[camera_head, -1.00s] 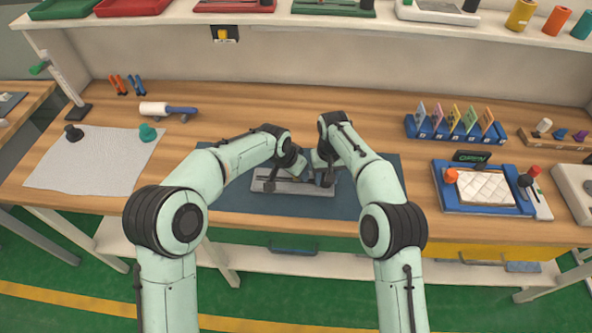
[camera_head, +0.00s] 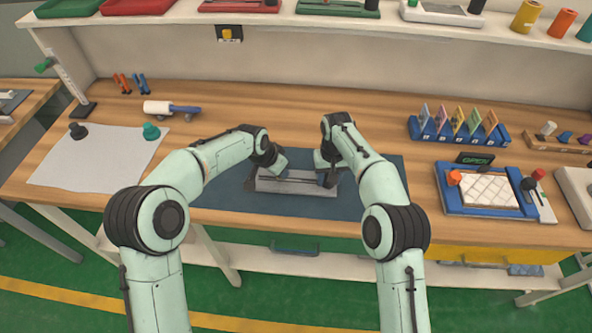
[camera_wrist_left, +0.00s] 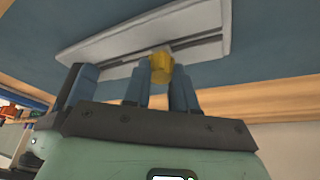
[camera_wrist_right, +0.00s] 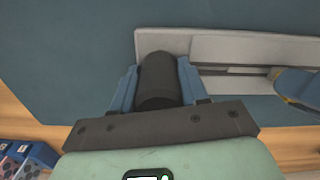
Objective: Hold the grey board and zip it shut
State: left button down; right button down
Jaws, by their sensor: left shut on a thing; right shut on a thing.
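The grey board (camera_head: 298,188) lies on the blue mat, with a long slot along it. My left gripper (camera_head: 256,179) is over the board's left part and shut on a yellow zip pull (camera_wrist_left: 161,68), which sits at the slot in the left wrist view. My right gripper (camera_head: 328,178) is at the board's right end, shut on a black cylindrical knob (camera_wrist_right: 158,80). The board also shows in the right wrist view (camera_wrist_right: 250,48), where a left fingertip appears at the right edge. The zip pull is hidden in the head view.
The blue mat (camera_head: 225,204) has free room around the board. A white cloth (camera_head: 90,160) with two knobs lies at left, and a roller (camera_head: 160,108) behind it. A blue card rack (camera_head: 455,130) and a quilted pad in a blue tray (camera_head: 447,203) stand at right.

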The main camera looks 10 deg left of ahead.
pick_arm(q)
jog(key=a, duration=0.5)
jog(key=shift+a, duration=0.4)
pick_arm(e)
jog(key=shift+d, duration=0.1)
pick_arm(q)
jog(key=c, duration=0.9)
grip_release()
jog(key=shift+d, duration=0.1)
jog(key=shift+r, duration=0.1)
jog(key=shift+r, duration=0.25)
jog(key=v, duration=1.1)
jog(key=shift+s+r, duration=0.1)
jog(key=shift+r, duration=0.1)
pick_arm(e)
jog(key=c, duration=0.5)
grip_release()
